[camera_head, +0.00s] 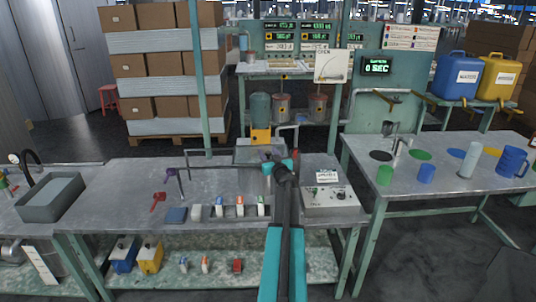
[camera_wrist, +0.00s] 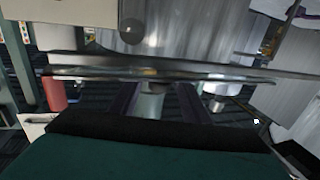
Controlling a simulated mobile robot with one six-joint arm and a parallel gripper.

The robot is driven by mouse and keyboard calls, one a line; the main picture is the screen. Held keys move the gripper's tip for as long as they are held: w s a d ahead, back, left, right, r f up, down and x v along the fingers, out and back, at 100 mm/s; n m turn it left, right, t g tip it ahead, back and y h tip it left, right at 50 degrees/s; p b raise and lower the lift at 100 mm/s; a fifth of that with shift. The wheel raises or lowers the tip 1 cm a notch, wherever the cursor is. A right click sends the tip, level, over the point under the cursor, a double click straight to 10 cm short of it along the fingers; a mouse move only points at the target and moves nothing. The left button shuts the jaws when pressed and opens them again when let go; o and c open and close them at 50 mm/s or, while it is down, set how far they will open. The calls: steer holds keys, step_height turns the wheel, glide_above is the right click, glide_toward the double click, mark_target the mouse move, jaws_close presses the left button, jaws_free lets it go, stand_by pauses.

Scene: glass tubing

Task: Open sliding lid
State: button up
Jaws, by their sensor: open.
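In the wrist view, a shiny grey metal panel (camera_wrist: 180,35) fills the upper middle, with a round dark knob (camera_wrist: 132,32) on it. It may be the sliding lid; I cannot tell for sure. My gripper (camera_wrist: 155,98) is open, its two dark fingers apart, with nothing seen held between them. A thin horizontal rail (camera_wrist: 150,73) crosses in front of the fingers; contact is not clear. In the head view, my arm reaches over the grey bench to a grey metal box (camera_head: 250,147) at its back edge. My arm hides part of this box and the fingertips.
A control box (camera_head: 330,197) stands just right of my arm. A second table (camera_head: 440,160) with cups is at right.

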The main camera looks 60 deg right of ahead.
jaws_close()
steer(key=shift+s, duration=0.1)
